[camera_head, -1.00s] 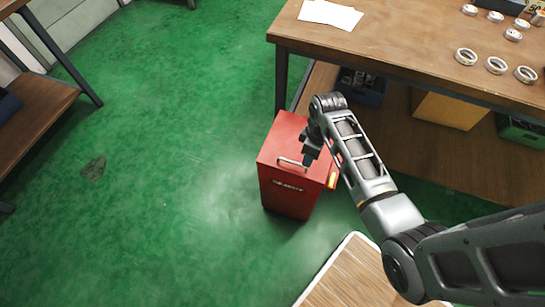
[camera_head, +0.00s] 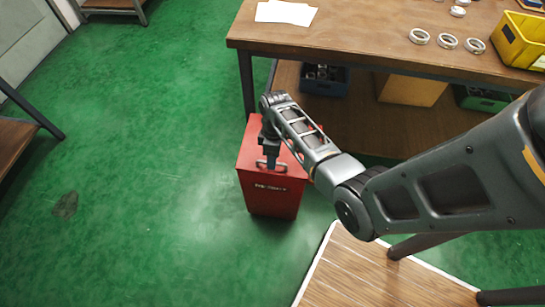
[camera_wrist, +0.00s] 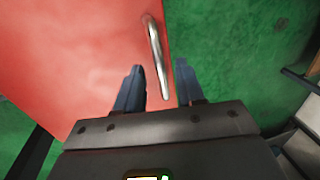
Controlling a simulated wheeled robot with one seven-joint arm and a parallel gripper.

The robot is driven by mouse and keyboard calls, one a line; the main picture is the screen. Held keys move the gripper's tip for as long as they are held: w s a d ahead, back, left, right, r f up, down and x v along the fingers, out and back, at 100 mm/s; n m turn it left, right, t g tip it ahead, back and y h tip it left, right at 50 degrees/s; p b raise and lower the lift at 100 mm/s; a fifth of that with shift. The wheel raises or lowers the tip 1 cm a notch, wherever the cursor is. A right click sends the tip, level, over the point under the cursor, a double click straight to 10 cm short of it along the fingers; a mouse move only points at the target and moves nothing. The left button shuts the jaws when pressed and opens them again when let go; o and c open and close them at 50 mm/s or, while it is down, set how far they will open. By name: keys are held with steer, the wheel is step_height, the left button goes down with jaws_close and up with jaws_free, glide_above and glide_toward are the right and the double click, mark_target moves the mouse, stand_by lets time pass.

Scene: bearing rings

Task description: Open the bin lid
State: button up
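The red bin (camera_head: 272,197) stands on the green floor in the head view, its lid (camera_head: 250,152) flat and shut. A metal bar handle (camera_head: 262,165) runs along the lid's front edge. My gripper (camera_head: 271,165) points down at this handle. In the wrist view the red lid (camera_wrist: 80,60) fills the left and the silver handle (camera_wrist: 158,55) runs down between the fingers. My gripper (camera_wrist: 162,85) is open there, with one dark finger on each side of the handle's line. I cannot tell whether the fingers touch it.
A wooden workbench (camera_head: 340,35) stands behind the bin, with white paper (camera_head: 286,13), several metal rings (camera_head: 447,42) and a yellow bin (camera_head: 520,40). Crates sit on its lower shelf. A wooden platform (camera_head: 375,272) lies at front right. Green floor (camera_head: 150,170) is free to the left.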

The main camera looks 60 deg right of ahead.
steer(key=shift+f, duration=0.1)
jaws_close()
stand_by(0.3)
stand_by(0.4)
